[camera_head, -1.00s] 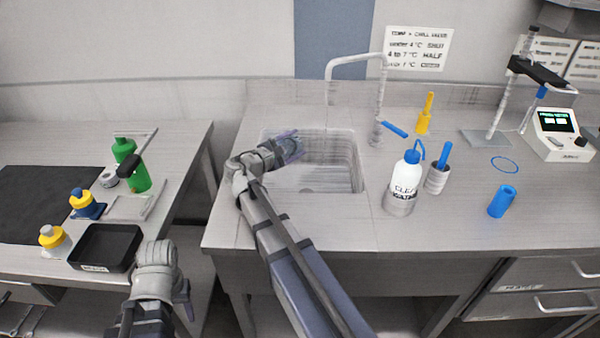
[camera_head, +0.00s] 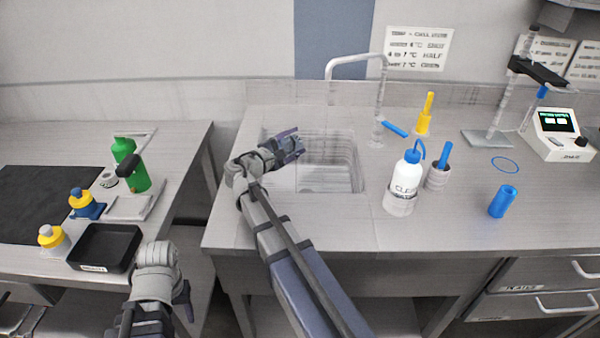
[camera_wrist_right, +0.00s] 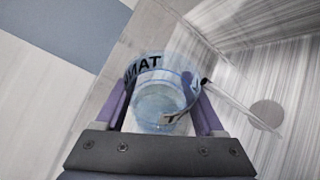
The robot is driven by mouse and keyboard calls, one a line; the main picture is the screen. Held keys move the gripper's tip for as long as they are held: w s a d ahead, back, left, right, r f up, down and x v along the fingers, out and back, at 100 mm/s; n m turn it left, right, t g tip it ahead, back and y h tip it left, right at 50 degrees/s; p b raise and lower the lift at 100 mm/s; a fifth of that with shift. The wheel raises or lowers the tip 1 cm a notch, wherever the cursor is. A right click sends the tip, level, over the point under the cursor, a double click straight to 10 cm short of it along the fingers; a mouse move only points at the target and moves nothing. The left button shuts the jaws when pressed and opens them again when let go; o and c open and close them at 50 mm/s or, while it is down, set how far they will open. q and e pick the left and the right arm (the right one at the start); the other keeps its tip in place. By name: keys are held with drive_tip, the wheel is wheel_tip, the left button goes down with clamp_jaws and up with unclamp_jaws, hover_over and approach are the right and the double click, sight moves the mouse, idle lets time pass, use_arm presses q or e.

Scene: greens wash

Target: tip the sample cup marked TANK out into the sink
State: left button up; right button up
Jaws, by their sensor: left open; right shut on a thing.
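The clear sample cup (camera_wrist_right: 160,102) is between the purple fingers of my right gripper (camera_wrist_right: 162,110) in the right wrist view. Dark lettering on its rim band reads TANK, partly turned away. The cup looks bluish inside; I cannot tell how much liquid it holds. In the head view my right gripper (camera_head: 290,146) is over the left part of the sink (camera_head: 345,172), and the cup is hard to make out there. My left gripper (camera_head: 183,300) is open and low at the front, right of the black tray, with its fingers mostly hidden.
A faucet (camera_head: 350,60) arches behind the sink. A white wash bottle (camera_head: 406,178) stands right of it, with a blue cylinder (camera_head: 503,201) further right. A black tray (camera_head: 104,247) and a green bottle (camera_head: 136,168) are on the left bench. A pale strip (camera_wrist_right: 245,108) crosses near the cup.

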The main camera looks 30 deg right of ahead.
sight(296, 137)
drive_tip(key=shift+s+r+m+t+h+b, duration=0.1)
drive_tip(key=shift+r+m+t+h+b, duration=0.35)
drive_tip(key=shift+m, duration=0.55)
idle(1.1)
drive_tip(key=shift+s+r+m+h+p, duration=0.15)
drive_tip(key=shift+s+r+m+p, duration=0.1)
drive_tip(key=shift+s+r+m, duration=0.25)
drive_tip(key=shift+s+r+m+h+p, duration=0.1)
drive_tip(key=shift+s+r+m+p, duration=0.15)
drive_tip(key=shift+r, duration=0.45)
drive_tip(key=shift+s+r+m+h+b, duration=0.15)
drive_tip(key=shift+r+m+h+b, duration=0.2)
drive_tip(key=shift+m, duration=0.5)
idle(0.6)
